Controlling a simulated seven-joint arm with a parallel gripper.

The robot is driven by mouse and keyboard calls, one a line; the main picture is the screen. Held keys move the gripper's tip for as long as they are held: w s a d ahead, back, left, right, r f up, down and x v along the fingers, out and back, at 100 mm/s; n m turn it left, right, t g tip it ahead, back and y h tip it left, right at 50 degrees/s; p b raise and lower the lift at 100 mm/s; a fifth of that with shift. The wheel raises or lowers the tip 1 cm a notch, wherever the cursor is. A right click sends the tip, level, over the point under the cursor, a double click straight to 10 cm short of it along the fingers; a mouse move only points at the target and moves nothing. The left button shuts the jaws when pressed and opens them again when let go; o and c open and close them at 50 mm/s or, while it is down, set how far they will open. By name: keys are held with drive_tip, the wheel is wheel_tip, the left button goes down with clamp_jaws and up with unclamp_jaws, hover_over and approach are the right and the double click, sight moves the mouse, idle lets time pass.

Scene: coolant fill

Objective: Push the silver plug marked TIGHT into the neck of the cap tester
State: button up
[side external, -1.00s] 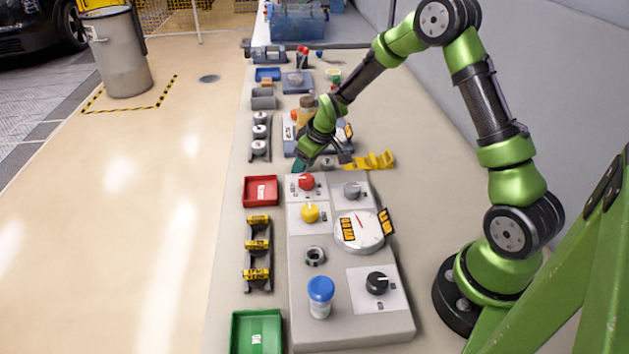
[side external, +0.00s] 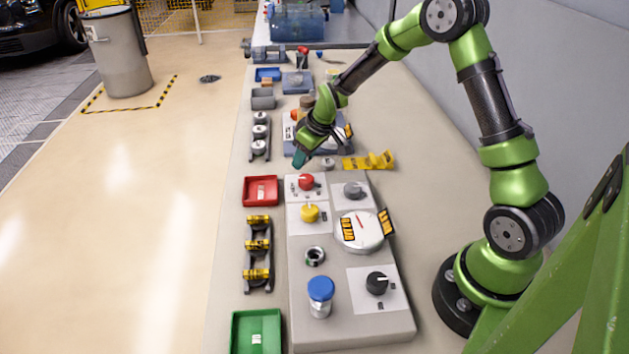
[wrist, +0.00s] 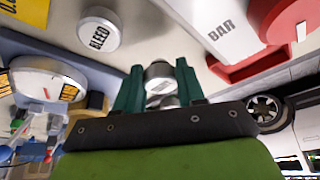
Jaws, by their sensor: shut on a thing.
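My gripper (side external: 299,158) is shut on a silver plug (wrist: 159,76), which sits between the green fingertips in the wrist view (wrist: 158,88). Its marking is too small to read, and the fingers hide the plug in the side view. The gripper is tilted, above the far left end of a grey panel (side external: 340,321). That panel carries a round gauge (side external: 357,233) and a dark open ring (side external: 315,256). A blue-based unit (side external: 289,149) with another gauge (wrist: 47,80) stands behind my gripper. I cannot tell which opening is the tester's neck.
A silver round piece (side external: 328,163) marked BLEED lies right of my gripper. A rack with silver plugs (side external: 260,131), a red tray (side external: 261,190), a rack of yellow-labelled pieces (side external: 258,246) and a green tray (side external: 256,332) line the left. Knobs and a blue-capped bottle (side external: 320,296) rise from the panel.

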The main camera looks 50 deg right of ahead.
drive_tip(key=r, duration=0.8)
drive_tip(key=shift+w+a, duration=0.1)
drive_tip(key=shift+a, duration=0.1)
drive_tip(key=s+a+r+n, duration=0.1)
drive_tip(key=s+a+r, duration=0.1)
drive_tip(key=a, duration=0.2)
drive_tip(key=n+g+y, duration=0.4)
drive_tip(key=n+g, duration=0.1)
drive_tip(key=n, duration=1.2)
hover_over(313, 258)
drive_tip(key=d, duration=0.1)
drive_tip(key=shift+d+r, duration=0.2)
drive_tip(key=shift+f, duration=2.9)
drive_tip(key=shift+w+f, duration=0.1)
drive_tip(key=shift+f, duration=0.9)
drive_tip(key=shift+r, duration=0.7)
